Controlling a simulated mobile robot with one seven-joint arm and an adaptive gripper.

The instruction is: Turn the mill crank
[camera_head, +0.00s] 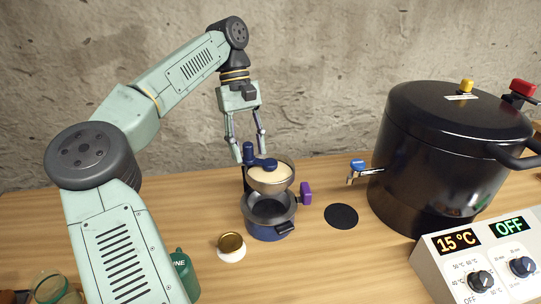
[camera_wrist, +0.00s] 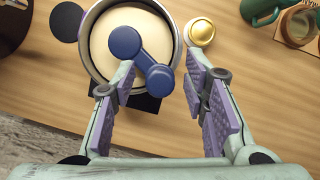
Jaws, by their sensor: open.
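The mill (camera_head: 271,178) is a metal bowl of pale pulp above a dark blue pot (camera_head: 268,212). Its blue crank (camera_head: 264,164) lies across the top, with an upright knob (camera_head: 248,152) at the outer end. In the wrist view the crank (camera_wrist: 126,42) runs from the hub at the bowl's middle to the round knob (camera_wrist: 160,82) beyond the rim. My gripper (camera_head: 250,151) points down over the mill's left side. It is open, with the knob between its purple-padded fingers in the wrist view (camera_wrist: 158,72). I see gaps beside the knob; contact is not evident.
A purple handle (camera_head: 305,193) sticks out right of the mill. A large black pot (camera_head: 440,155) with a blue-handled tap (camera_head: 357,167) stands at right, behind a control box (camera_head: 485,262). A gold-lidded jar (camera_head: 231,246) and green mug (camera_head: 184,272) stand at front left.

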